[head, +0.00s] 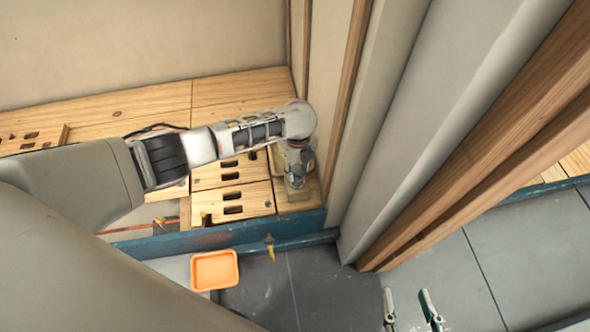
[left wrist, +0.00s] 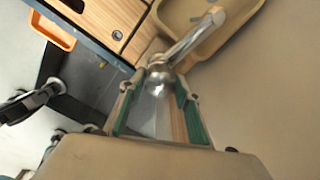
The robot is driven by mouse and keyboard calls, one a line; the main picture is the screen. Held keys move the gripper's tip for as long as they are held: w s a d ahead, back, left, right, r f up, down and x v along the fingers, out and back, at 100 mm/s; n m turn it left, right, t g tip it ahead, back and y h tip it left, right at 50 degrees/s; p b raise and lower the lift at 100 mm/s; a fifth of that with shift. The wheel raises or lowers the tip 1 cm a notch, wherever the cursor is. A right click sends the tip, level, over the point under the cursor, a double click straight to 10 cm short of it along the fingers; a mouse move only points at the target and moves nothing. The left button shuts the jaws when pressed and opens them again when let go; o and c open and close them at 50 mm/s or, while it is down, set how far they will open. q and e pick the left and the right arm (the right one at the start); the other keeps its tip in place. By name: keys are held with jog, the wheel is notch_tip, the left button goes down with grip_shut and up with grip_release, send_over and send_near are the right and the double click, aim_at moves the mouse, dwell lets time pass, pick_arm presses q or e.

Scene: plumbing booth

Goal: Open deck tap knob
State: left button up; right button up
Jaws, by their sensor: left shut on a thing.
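The deck tap has a metal spout (left wrist: 197,36) and a rounded metal knob (left wrist: 160,82), both in the left wrist view. The spout reaches over a beige basin (left wrist: 240,12). My left gripper (left wrist: 160,92) has its green-padded fingers on either side of the knob and is shut on it. In the head view my left arm comes down over the tap (head: 296,178) beside the wall, and the wrist hides most of the tap and knob. My right gripper (head: 408,298) shows at the bottom right of the head view, fingers apart and empty.
An orange tray (head: 214,270) lies in front of the blue rail (head: 190,241). A wall edge and wooden studs (head: 490,150) stand close to the right of the tap, between my two grippers. The grey floor (head: 530,265) around my right gripper is clear.

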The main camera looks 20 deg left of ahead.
aim_at(298, 169)
pick_arm(q)
jog(key=n+p, duration=0.1)
jog(key=n, duration=0.2)
jog(key=shift+d, duration=0.1)
jog(key=shift+s+n, duration=0.1)
jog(key=shift+n, duration=0.6)
pick_arm(e)
jog(key=shift+s+d+f, duration=0.35)
jog(key=shift+d+f, duration=0.15)
jog(key=shift+d, duration=0.2)
pick_arm(q)
jog(key=shift+f, duration=0.1)
pick_arm(e)
jog(key=shift+n+h, duration=0.3)
jog(key=shift+s+d+f, duration=0.1)
jog(key=shift+f, duration=0.1)
pick_arm(q)
jog(key=o, duration=1.1)
jog(key=shift+p, duration=0.3)
pick_arm(e)
jog(key=shift+r, duration=0.15)
pick_arm(q)
jog(key=shift+r, duration=0.3)
notch_tip(298, 169, up, 12)
jog(key=shift+f, duration=0.25)
